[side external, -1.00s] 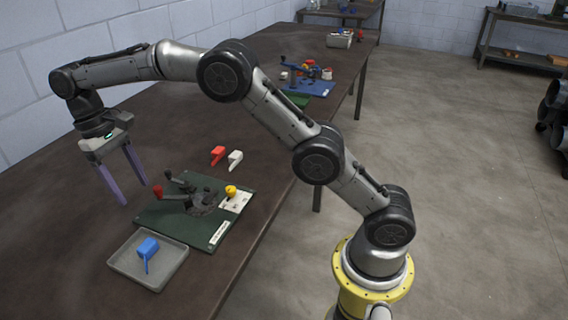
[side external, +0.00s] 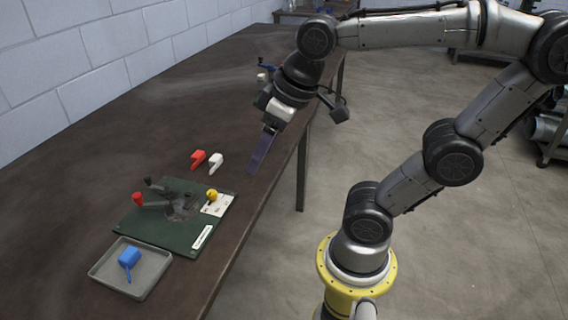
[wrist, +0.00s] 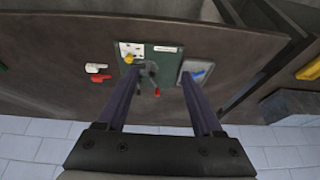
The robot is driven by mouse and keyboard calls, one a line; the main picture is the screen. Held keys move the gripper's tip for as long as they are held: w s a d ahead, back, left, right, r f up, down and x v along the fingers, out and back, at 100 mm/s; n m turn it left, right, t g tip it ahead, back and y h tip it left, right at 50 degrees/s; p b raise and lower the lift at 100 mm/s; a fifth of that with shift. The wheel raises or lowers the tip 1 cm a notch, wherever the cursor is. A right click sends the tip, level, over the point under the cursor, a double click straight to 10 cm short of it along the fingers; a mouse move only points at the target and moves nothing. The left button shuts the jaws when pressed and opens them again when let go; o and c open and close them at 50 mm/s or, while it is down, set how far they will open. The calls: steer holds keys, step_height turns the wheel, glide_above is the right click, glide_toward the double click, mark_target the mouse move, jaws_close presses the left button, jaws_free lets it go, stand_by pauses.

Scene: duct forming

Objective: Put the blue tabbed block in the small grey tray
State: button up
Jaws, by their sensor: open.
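The blue tabbed block (side external: 129,257) lies inside the small grey tray (side external: 155,284) at the front left of the table in the side view. In the wrist view the blue block (wrist: 200,73) also shows within the grey tray (wrist: 206,66). My gripper (side external: 262,152) is up and to the right of the tray, well away from it, near the table's right edge. In the wrist view its two purple fingers are spread apart, with nothing held between them.
A green board (side external: 160,230) with a dark clamp-like fixture, a red knob (side external: 138,199) and a yellow knob (side external: 212,195) stands beside the tray. A red block (side external: 198,158) and a white block (side external: 216,162) lie behind it. The table's left side is bare.

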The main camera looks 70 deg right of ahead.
steer(key=shift+t, duration=0.5)
steer(key=shift+s+d+f, duration=0.15)
steer(key=shift+s+f, duration=0.55)
steer(key=shift+s, duration=0.25)
steer(key=shift+s+d+f, duration=0.15)
steer(key=shift+s+f, duration=0.55)
steer(key=shift+s, duration=0.2)
